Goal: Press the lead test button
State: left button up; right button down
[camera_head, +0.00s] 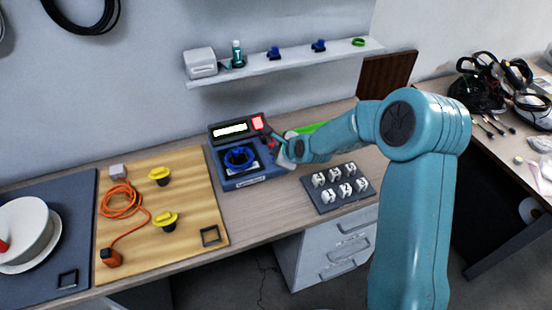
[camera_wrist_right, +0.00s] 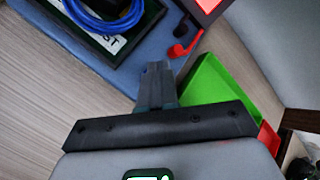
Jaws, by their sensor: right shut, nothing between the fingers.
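The blue tester (camera_head: 253,180) stands on the bench, with a blue coiled lead (camera_head: 239,157) in its front tray. Its raised back panel has a lit white display (camera_head: 230,130) and a glowing red square (camera_head: 257,123). The square also shows at the top edge of the right wrist view (camera_wrist_right: 208,4). My right gripper (camera_head: 273,136) is shut and empty at the tester's right side. In the wrist view its fingertips (camera_wrist_right: 157,70) are near a red part (camera_wrist_right: 183,49) on the tester's edge; contact cannot be told. I cannot tell which part is the button. My left gripper is not in view.
A green bin (camera_wrist_right: 222,88) lies right of my fingers. A dark tray of several white pieces (camera_head: 341,188) stands to the right. A wooden board (camera_head: 190,210) with an orange cable (camera_head: 122,200) and yellow knobs is to the left. A shelf (camera_head: 285,62) hangs above.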

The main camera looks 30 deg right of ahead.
jog(key=shift+r, duration=0.1)
jog(key=shift+r+p, duration=1.4)
jog(key=shift+r, duration=1.1)
jog(key=shift+f, duration=0.1)
